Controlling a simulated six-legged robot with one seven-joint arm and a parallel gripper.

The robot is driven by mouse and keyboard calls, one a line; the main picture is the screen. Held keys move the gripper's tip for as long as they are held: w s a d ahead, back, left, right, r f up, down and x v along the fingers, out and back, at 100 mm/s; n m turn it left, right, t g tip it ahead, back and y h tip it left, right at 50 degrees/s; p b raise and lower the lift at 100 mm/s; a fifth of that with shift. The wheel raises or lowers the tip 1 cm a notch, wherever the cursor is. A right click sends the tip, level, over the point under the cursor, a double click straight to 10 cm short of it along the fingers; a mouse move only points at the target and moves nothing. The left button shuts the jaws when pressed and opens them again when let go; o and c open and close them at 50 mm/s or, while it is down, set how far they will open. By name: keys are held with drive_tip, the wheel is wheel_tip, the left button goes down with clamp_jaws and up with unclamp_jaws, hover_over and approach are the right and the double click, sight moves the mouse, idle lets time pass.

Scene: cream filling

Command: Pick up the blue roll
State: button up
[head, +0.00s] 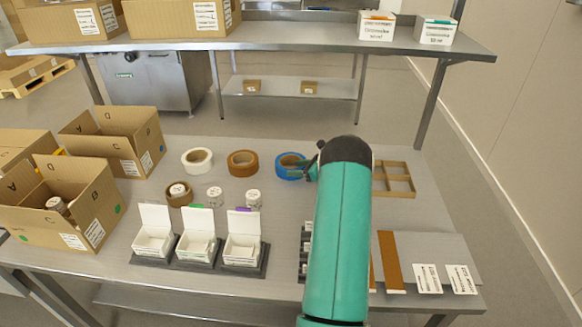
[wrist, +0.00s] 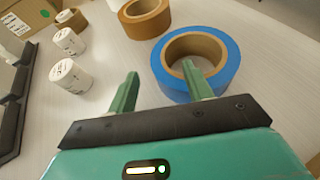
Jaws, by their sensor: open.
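The blue roll (head: 288,166) is a ring of blue tape with a brown core, lying flat on the metal table, right of a brown roll (head: 243,163). My arm partly hides its right side in the head view. In the wrist view the blue roll (wrist: 214,75) is at the upper right. My gripper (wrist: 160,80) is open and empty between its green fingers. In the picture, the right fingertip overlaps the near part of the roll's core opening, and the left fingertip is outside the roll to its left. I cannot tell whether either finger touches it.
A white roll (head: 197,161) lies left of the brown roll. Small white jars (head: 253,198) and open white boxes (head: 242,248) stand nearer. Open cartons (head: 68,206) fill the left side. A divided brown tray (head: 396,180) lies right of my arm.

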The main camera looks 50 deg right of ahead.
sight(287, 169)
drive_tip(key=x, duration=0.4)
drive_tip(key=shift+w+f, duration=0.1)
drive_tip(key=shift+a, duration=0.1)
clamp_jaws()
drive_tip(key=shift+r, duration=0.5)
wheel_tip(287, 169, up, 3)
drive_tip(key=shift+f, duration=0.25)
drive_tip(key=s+a+r, duration=0.7)
drive_tip(key=a+r, duration=0.2)
drive_tip(key=a, duration=0.3)
drive_tip(key=shift+a+r, duration=0.25)
drive_tip(key=shift+r, duration=0.1)
